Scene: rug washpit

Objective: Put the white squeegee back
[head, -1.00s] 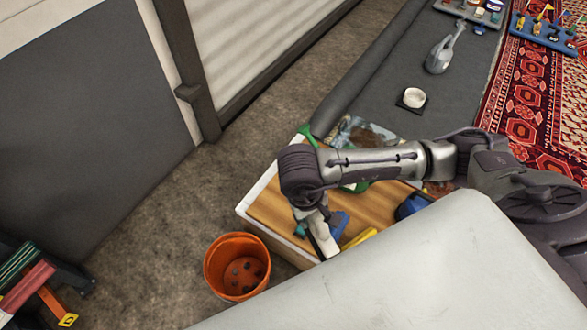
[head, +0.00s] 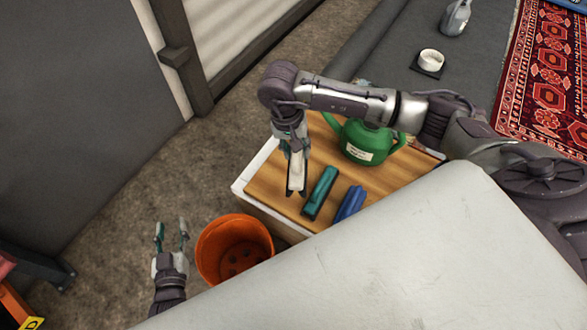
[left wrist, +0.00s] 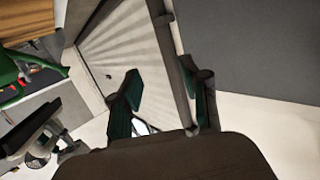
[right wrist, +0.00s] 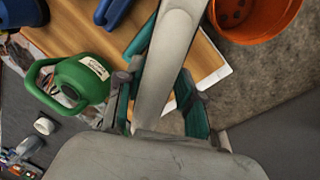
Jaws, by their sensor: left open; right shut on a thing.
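My right gripper (head: 291,142) is shut on the white squeegee (head: 297,174), which hangs down from it over the left part of the wooden tabletop (head: 270,184). In the right wrist view the squeegee (right wrist: 172,45) runs as a long pale bar between the fingers. Whether its lower end touches the top I cannot tell. My left gripper (head: 171,238) is open and empty, left of the orange bucket. The left wrist view shows its teal fingertips (left wrist: 165,100) apart with nothing between them.
A teal tool (head: 321,192) and a blue tool (head: 350,203) lie right of the squeegee. A green watering can (head: 365,142) stands behind them. The orange bucket (head: 233,250) stands on the floor beside the table. A white ring (head: 431,59) lies farther back.

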